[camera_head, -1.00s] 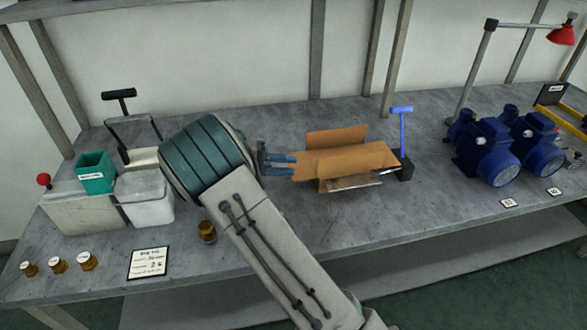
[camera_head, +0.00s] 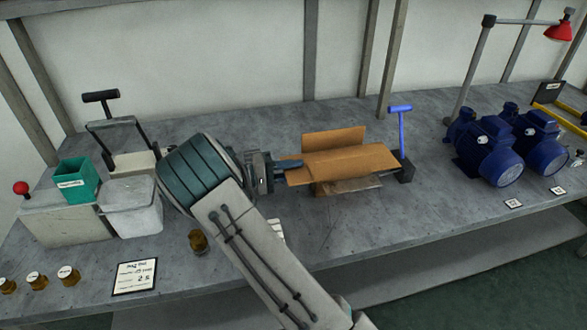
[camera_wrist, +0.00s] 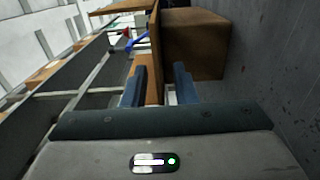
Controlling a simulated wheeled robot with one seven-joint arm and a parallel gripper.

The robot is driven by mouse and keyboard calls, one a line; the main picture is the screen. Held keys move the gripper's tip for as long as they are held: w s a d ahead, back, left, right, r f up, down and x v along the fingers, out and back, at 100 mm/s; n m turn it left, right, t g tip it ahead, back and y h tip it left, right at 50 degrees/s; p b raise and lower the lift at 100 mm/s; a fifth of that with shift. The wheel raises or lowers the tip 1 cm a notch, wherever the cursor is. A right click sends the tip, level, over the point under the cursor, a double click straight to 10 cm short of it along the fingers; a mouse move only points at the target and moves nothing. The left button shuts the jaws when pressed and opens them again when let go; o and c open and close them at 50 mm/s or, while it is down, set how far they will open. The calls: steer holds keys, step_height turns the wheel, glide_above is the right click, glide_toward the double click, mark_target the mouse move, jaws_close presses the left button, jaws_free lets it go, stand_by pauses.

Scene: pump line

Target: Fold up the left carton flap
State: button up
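The brown cardboard carton (camera_head: 348,187) lies on the bench in the middle of the head view. A back flap (camera_head: 335,139) stands up behind, and a broad front flap (camera_head: 345,163) juts toward my gripper. My gripper (camera_head: 286,166) is at the left end of this flap. In the wrist view, the fingers of my gripper (camera_wrist: 160,84) are apart, with the flap (camera_wrist: 153,48) edge-on between them. The carton's brown side (camera_wrist: 196,44) is beyond the right finger.
A blue T-handled tool (camera_head: 401,130) on a dark block stands right of the carton. Blue pumps (camera_head: 490,153) are farther right. A green bin (camera_head: 76,178), a white tub (camera_head: 132,208) and small brass pieces (camera_head: 68,273) are at left. The bench front is mostly clear.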

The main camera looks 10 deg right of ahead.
mark_target(306, 167)
jaws_close()
steer(key=shift+r, duration=0.1)
steer(key=y, duration=0.1)
steer(key=r+y, duration=0.1)
steer(key=y, duration=0.1)
steer(key=shift+d+r+y+p, duration=0.15)
steer(key=shift+y+p, duration=0.15)
steer(key=shift+p, duration=0.05)
steer(key=y, duration=0.2)
steer(key=r+y+p, duration=0.1)
steer(key=d+y, duration=0.1)
steer(key=y, duration=0.1)
steer(key=shift+r+y, duration=0.3)
steer(key=shift+r, duration=0.05)
steer(key=y+p, duration=0.1)
steer(key=y, duration=0.1)
steer(key=d+r+y+p, duration=0.1)
steer(key=y, duration=0.1)
steer(key=shift+d, duration=0.15)
steer(key=y, duration=0.1)
steer(key=d+y+p, duration=0.1)
steer(key=y, duration=0.1)
steer(key=shift+p, duration=0.3)
steer(key=shift+d+y, duration=0.1)
steer(key=shift+y, duration=0.8)
steer(key=shift+f, duration=0.1)
